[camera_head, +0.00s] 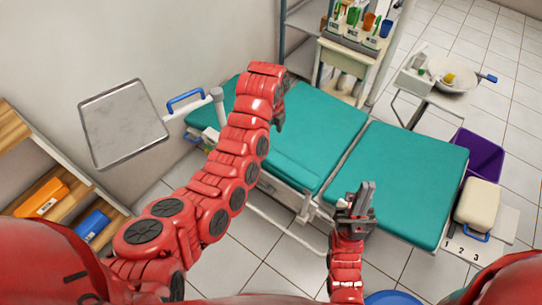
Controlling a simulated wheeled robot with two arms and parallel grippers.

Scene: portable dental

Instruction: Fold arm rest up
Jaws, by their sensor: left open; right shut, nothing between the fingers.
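The teal padded dental chair (385,178) lies flat, in two sections, across the middle of the view. A white tubular bar (283,229) runs low along its near side, below the cushion level; it looks like the arm rest in a lowered position. My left gripper (281,112) is over the far-left part of the chair, at the end of my raised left arm; it is open, its fingers mostly hidden by the arm. My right gripper (362,198) is shut and empty, above the near edge of the chair's right section, to the right of the bar.
A metal tray (122,124) and a blue handle (185,101) are at the left by the wall. A wooden shelf (30,140) stands at far left. A tool cart (345,58), basin (452,78) and purple bin (478,155) lie beyond the chair. Tiled floor shows in front.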

